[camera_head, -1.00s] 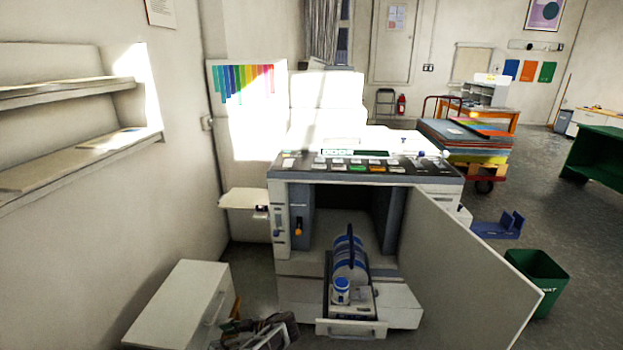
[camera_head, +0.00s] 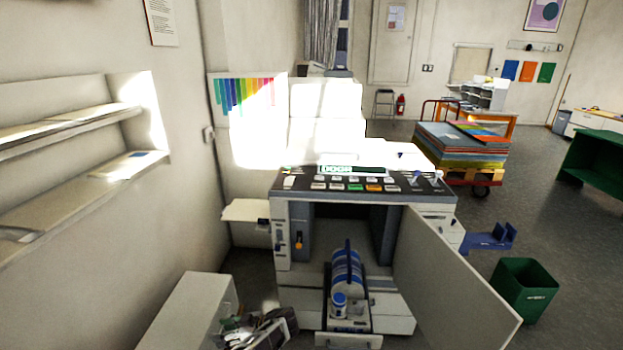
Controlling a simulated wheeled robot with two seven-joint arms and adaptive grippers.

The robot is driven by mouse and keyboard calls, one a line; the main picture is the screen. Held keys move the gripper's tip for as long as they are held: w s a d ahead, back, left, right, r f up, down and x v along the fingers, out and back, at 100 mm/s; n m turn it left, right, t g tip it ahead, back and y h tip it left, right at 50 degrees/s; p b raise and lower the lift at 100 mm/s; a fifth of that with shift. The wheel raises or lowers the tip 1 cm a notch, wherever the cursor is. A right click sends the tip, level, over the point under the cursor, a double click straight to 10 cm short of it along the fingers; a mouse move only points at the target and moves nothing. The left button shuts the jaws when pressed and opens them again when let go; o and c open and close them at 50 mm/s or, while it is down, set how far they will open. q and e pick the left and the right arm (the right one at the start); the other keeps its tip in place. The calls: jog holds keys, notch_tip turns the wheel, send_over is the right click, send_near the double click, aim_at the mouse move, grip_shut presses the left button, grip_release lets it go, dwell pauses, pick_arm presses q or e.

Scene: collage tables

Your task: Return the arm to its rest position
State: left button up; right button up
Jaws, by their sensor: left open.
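My left gripper (camera_head: 258,328) shows at the bottom edge, left of centre, open, with nothing visible between its fingers. It is partly cut off by the picture's edge. It stands between a white cabinet and the open printing machine (camera_head: 293,237). The machine's door (camera_head: 452,275) is swung open to the right. A drawer (camera_head: 348,341) is pulled out at its front. In it stand a blue-and-white drum (camera_head: 347,268) and a small jar with a blue lid (camera_head: 339,304). My right gripper is not in view.
A low white cabinet (camera_head: 190,315) stands at the lower left, close to my left gripper. Wall shelves (camera_head: 60,130) run along the left. A green bin (camera_head: 526,290) stands right of the door.

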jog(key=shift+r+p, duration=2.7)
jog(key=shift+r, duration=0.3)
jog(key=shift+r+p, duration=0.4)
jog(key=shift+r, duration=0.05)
